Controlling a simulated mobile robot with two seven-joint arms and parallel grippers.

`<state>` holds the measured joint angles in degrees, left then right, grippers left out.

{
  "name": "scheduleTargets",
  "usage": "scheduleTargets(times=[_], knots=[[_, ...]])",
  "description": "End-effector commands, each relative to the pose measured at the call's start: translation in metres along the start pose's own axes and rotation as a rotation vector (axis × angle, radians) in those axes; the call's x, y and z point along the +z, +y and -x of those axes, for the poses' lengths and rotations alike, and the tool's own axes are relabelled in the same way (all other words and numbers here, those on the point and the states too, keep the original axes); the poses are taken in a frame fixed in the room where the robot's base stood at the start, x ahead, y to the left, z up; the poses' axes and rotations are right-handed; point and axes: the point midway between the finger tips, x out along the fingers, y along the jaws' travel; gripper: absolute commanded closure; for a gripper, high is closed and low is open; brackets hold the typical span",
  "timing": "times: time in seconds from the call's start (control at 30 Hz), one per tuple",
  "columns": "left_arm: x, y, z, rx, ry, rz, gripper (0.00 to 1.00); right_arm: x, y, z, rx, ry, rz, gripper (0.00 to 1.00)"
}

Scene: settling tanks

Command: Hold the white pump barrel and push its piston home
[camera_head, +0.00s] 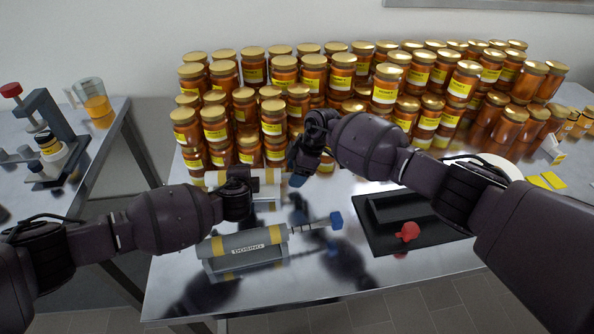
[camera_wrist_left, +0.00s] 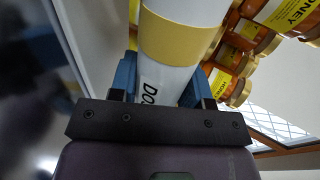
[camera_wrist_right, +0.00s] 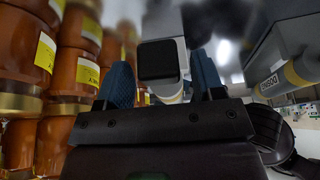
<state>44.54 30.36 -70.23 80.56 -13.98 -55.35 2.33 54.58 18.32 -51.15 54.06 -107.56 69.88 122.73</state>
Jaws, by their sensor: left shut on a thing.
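The white pump barrel (camera_head: 272,188), with yellow bands, lies sideways behind the grey pump in the head view. My left gripper (camera_head: 243,184) is shut around it; the left wrist view shows the barrel (camera_wrist_left: 172,55) between the blue fingers, its lettering partly covered. My right gripper (camera_head: 297,176) is at the barrel's right end, its blue fingers apart. In the right wrist view a dark square end piece (camera_wrist_right: 162,60), probably the piston's handle, shows between those fingers with white behind it. I cannot tell whether they touch it. The piston rod is hidden in the head view.
A grey pump (camera_head: 246,250) with a blue-ended rod (camera_head: 336,219) lies in front. A black tray (camera_head: 378,240) with a red part (camera_head: 407,232) is at right. Stacked honey jars (camera_head: 285,75) crowd the back. A side table (camera_head: 100,135) stands left.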

Motion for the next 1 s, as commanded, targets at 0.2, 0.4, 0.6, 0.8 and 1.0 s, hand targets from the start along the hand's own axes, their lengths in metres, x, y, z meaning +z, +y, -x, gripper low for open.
scheduleTargets(times=[0.2,0.4,0.6,0.8,1.0], knots=[[0.002,0.001,-0.001,0.001,-0.004,0.001,0.89,0.001,0.0,0.001,0.0,-0.001,-0.001,0.38],[0.002,0.001,-0.001,0.001,-0.005,0.001,0.89,0.002,0.001,0.018,0.002,-0.002,0.0,0.38],[0.003,0.001,-0.001,0.001,-0.005,0.001,0.89,0.002,0.001,0.056,0.004,-0.001,0.001,0.38],[0.003,0.001,-0.001,0.001,-0.005,0.001,0.89,0.002,0.001,0.092,0.002,-0.002,0.0,0.38],[0.003,0.001,-0.001,0.001,-0.005,0.001,0.89,0.001,0.0,0.114,0.001,-0.001,0.0,0.38]])
